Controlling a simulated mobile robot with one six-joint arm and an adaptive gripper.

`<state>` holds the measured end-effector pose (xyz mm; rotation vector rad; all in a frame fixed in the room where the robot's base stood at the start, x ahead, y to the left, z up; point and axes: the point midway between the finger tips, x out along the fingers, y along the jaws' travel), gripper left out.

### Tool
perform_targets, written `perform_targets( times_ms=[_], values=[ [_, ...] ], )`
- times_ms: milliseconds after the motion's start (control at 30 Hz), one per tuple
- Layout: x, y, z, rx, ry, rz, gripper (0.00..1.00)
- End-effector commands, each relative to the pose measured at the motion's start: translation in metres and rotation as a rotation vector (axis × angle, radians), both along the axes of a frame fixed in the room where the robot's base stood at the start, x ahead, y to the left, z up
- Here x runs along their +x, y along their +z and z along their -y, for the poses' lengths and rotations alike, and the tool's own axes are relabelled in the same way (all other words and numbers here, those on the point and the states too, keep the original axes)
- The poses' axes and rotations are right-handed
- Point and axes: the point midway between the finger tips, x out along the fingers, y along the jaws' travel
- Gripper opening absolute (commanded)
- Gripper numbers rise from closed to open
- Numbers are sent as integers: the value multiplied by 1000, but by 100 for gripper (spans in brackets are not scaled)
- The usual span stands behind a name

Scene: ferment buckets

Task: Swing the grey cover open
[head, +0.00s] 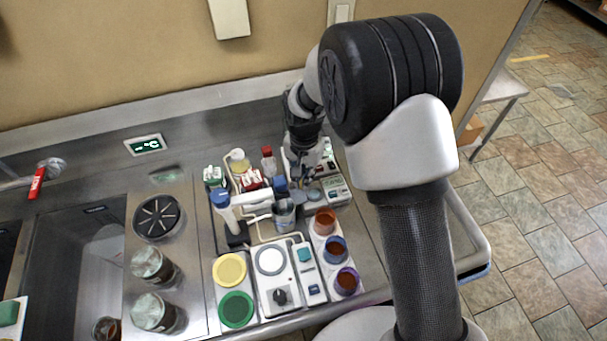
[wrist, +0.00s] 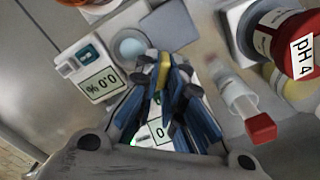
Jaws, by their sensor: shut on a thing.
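The grey cover (wrist: 168,24) is a dark square flap beside a white meter (wrist: 100,84) whose display reads "0.0 %". A round pale blue-grey spot (wrist: 130,46) lies on the meter next to the flap. My gripper (wrist: 166,68) is over the meter, its blue-padded fingers closed around a narrow yellow piece (wrist: 163,70) at the flap's near edge. The piece looks like a tab of the cover, but the fingers hide the join. In the head view, my gripper (head: 301,181) reaches down at the white meter (head: 337,188), and my arm hides part of it.
Cups with coloured rims (head: 336,249) stand in front of the meter. A blue-capped white bottle (head: 223,205) and a grey cup (head: 284,213) are to the left.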

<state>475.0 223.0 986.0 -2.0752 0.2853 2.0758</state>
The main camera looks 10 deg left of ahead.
Motion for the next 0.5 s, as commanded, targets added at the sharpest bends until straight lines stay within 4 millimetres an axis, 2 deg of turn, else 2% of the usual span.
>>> perform_targets(
  times_ms=[500],
  values=[
    [0, 0, 0, 1, -66, 1, 0]
  ],
)
